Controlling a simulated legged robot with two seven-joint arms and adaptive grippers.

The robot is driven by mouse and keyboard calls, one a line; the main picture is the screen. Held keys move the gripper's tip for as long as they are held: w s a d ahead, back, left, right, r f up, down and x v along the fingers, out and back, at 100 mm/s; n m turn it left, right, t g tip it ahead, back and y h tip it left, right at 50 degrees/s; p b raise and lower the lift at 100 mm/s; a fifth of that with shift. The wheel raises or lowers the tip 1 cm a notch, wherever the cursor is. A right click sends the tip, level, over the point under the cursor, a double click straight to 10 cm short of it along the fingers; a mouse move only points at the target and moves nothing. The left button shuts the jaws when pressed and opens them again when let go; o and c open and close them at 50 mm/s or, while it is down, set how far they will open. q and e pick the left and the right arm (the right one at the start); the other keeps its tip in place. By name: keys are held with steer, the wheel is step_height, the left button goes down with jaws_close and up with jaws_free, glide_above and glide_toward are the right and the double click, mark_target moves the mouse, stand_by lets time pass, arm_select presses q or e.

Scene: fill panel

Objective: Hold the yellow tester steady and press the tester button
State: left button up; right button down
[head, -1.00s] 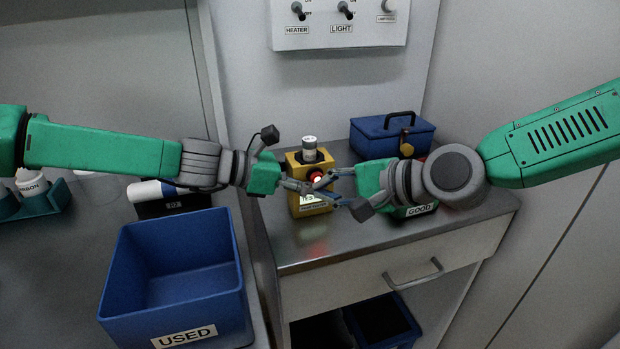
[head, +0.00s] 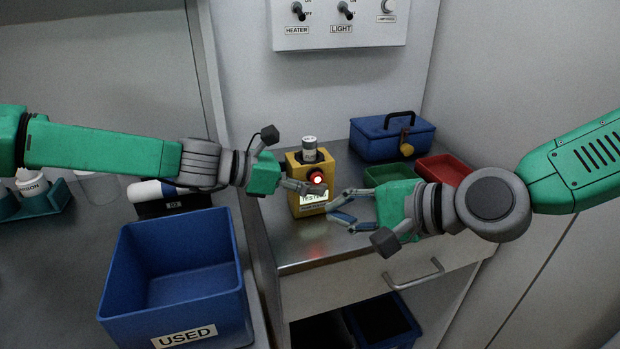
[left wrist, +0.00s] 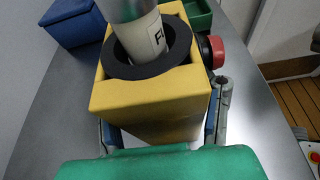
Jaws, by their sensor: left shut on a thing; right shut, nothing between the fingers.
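The yellow tester (head: 294,172) stands upright on the metal cabinet top, with a pale labelled cylinder (head: 310,149) upright in its top socket. Its red button (head: 318,180) faces front and glows; a lit panel (head: 312,198) below starts with "TEST". My left gripper (head: 305,187) is shut on the tester from the left. In the left wrist view, its fingers flank the tester (left wrist: 150,95), and the red button (left wrist: 214,50) sticks out on the right.
A blue toolbox (head: 375,149), a green bin (head: 388,173) and a red bin (head: 455,168) stand behind my right gripper. A blue USED bin (head: 120,290) is at the left. The switch panel (head: 365,35) hangs on the back wall.

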arm_select(q)
steer(key=shift+f, duration=0.15)
steer(key=o, duration=1.5)
steer(key=shift+c, duration=0.2)
steer(key=shift+d, duration=0.1)
